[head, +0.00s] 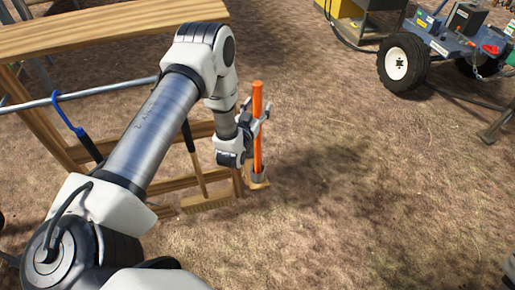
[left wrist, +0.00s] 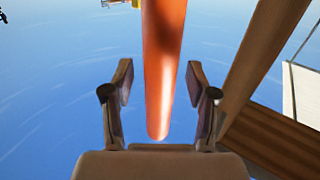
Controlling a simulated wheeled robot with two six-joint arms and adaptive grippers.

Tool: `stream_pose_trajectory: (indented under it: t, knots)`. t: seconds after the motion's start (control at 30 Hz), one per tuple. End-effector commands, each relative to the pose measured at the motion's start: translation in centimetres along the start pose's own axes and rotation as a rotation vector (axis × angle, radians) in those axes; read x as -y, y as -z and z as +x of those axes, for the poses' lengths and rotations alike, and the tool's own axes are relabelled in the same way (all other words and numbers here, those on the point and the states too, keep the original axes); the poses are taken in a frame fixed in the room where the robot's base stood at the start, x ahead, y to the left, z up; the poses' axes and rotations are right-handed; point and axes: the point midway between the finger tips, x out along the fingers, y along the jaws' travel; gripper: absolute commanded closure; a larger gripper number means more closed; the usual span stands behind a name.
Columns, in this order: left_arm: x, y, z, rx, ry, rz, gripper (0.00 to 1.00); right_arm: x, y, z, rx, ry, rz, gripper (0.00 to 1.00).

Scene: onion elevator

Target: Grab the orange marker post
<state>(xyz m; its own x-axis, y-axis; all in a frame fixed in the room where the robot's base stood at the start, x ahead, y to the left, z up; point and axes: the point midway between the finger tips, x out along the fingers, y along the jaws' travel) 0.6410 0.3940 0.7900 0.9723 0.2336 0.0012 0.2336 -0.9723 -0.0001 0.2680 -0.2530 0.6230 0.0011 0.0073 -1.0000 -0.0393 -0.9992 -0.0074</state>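The orange marker post (head: 257,95) stands upright in the head view, its lower end in a grey sleeve on a small wooden block. My left gripper (head: 256,110) is at the post's upper half, with its fingers on either side of it. In the left wrist view, the post (left wrist: 163,60) runs between the two open fingers of my left gripper (left wrist: 158,75). A gap shows between the post and each finger there. The rounded end of the post shows close to the palm. My right gripper is not in view.
A wooden rack (head: 115,30) with a metal rail (head: 85,92) stands at left, behind my left arm. A broom (head: 205,200) leans close to the post. A blue wheeled cart (head: 440,40) stands at the far right. The dirt ground right of the post is clear.

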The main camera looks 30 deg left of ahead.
Motion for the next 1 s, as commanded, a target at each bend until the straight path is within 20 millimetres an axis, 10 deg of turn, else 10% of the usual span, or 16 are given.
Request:
stream_pose_trajectory:
  t: [0.17,0.63,1.0]
  knots:
    - [0.0,0.0,0.0,0.0,0.0,0.0,1.0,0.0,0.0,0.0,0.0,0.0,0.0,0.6]
    - [0.0,1.0,0.0,-0.001,0.001,-0.001,1.0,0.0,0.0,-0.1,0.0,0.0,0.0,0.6]
    - [0.0,7.3,0.0,-0.005,0.0,-0.002,1.0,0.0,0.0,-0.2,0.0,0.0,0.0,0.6]
